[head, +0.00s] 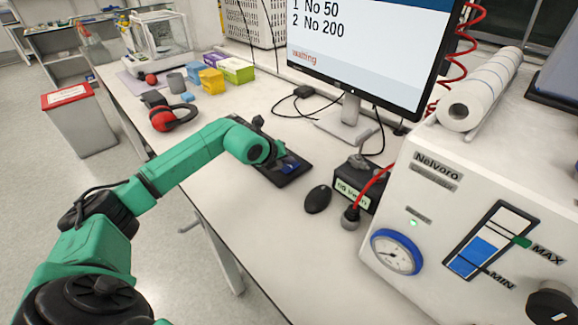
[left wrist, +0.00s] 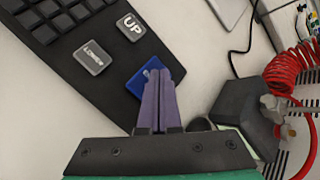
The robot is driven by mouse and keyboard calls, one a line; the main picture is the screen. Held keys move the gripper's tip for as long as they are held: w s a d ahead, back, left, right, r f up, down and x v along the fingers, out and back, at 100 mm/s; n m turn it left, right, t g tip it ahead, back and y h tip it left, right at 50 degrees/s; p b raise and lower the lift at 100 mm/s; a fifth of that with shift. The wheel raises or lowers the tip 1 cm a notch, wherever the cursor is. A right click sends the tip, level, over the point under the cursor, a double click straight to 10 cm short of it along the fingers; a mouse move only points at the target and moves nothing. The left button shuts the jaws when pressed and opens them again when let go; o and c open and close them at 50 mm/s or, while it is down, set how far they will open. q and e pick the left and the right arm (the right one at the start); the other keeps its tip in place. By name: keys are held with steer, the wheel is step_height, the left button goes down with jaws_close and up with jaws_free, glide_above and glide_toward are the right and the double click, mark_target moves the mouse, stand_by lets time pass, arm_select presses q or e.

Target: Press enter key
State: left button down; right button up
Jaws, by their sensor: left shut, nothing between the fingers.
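A black keyboard (head: 292,178) lies on the white bench in front of the monitor. In the left wrist view the keyboard (left wrist: 98,95) shows a grey UP key (left wrist: 131,27), a grey LOWER key (left wrist: 94,57) and a larger blue key (left wrist: 135,84) near its corner. The blue key's label is mostly hidden by my fingers. My left gripper (left wrist: 162,78) is shut and empty, its purple fingertips over the right side of the blue key. I cannot tell whether they touch it. In the head view the left gripper (head: 280,160) is above the keyboard. My right gripper is not in view.
The monitor (head: 365,50) reads "1 No 50", "2 No 200" and "waiting". A black mouse (head: 318,199) lies right of the keyboard. The white Nelvoro reactor (head: 440,215) with its gauge stands at the right. Red ear muffs (head: 172,118) and small boxes lie further left.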

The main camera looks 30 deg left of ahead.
mark_target(287, 168)
arm_select(q)
steer(key=shift+f, duration=0.25)
stand_by(0.5)
steer(key=shift+r, duration=0.8)
steer(key=shift+r+p, duration=1.65)
steer(key=shift+r, duration=0.9)
steer(key=shift+f, duration=0.1)
